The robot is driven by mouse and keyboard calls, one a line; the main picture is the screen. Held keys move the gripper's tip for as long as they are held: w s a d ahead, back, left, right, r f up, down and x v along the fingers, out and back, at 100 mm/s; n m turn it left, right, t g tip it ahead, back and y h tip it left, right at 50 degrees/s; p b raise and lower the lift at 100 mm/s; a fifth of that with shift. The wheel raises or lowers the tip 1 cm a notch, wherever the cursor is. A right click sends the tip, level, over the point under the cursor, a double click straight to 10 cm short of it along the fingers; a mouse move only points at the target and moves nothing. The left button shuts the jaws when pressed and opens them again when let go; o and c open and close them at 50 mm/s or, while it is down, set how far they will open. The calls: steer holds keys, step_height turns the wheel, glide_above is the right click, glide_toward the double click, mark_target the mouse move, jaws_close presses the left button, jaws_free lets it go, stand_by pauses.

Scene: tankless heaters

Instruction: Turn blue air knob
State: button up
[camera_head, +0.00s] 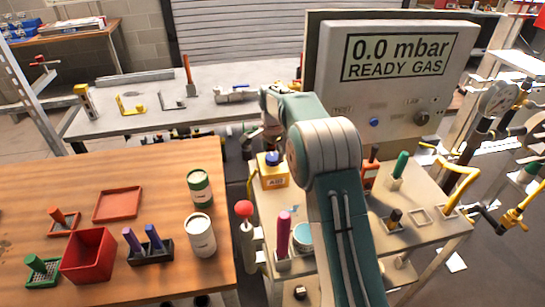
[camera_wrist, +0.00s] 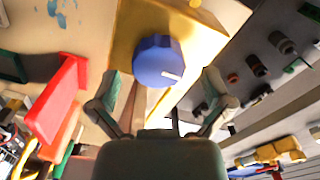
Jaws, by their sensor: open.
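The blue air knob (camera_head: 272,158) sits on top of a yellow box (camera_head: 274,178) with dark lettering on its front, on the near end of the light cart. In the wrist view the round blue knob (camera_wrist: 157,60) has a short white mark and sits on the yellow box (camera_wrist: 192,35). My gripper (camera_wrist: 163,95) is open and empty, with one finger on each side of the picture below the knob. The knob is just beyond the fingertips, roughly centred between them. In the head view my gripper (camera_head: 270,133) is just above the knob, partly hidden by my arm.
A grey panel (camera_head: 460,60) reading "0.0 mbar READY GAS" stands behind, with a blue button (camera_head: 374,121). A red-topped lever (camera_head: 244,210), a magenta handle (camera_head: 283,235) and a green handle (camera_head: 401,164) rise nearby. The wooden table (camera_head: 120,175) at left holds cans and trays.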

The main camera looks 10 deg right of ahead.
steer(key=shift+f, duration=0.75)
steer(key=c, duration=1.1)
steer(key=shift+n, duration=0.3)
steer(key=shift+c, duration=0.2)
steer(key=n, duration=0.9)
steer(key=shift+n, duration=0.4)
steer(key=n, duration=1)
steer(key=shift+n, duration=0.4)
